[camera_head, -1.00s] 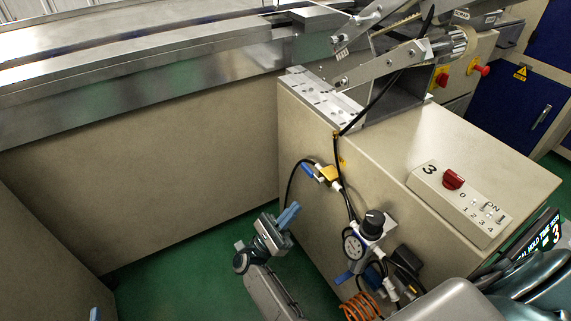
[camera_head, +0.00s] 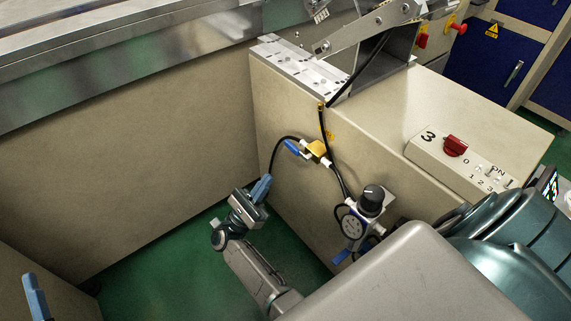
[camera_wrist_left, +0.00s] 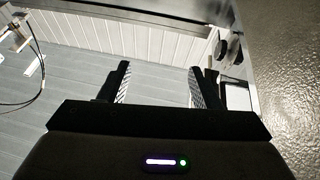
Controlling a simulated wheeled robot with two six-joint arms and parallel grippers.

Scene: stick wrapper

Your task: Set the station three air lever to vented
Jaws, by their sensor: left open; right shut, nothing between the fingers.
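A yellow valve body (camera_head: 315,149) with a blue lever (camera_head: 292,147) sits in a black hose on the side of the beige station cabinet marked 3. My left gripper (camera_head: 35,297) shows only a blue finger at the lower left edge. In the left wrist view its fingers (camera_wrist_left: 155,85) stand apart with nothing between them.
The control box (camera_head: 460,158) with a red knob lies on the cabinet top. A long metal machine bed (camera_head: 120,80) runs along the back. My own arm covers the lower right. Green floor (camera_head: 150,265) is open left of my right gripper.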

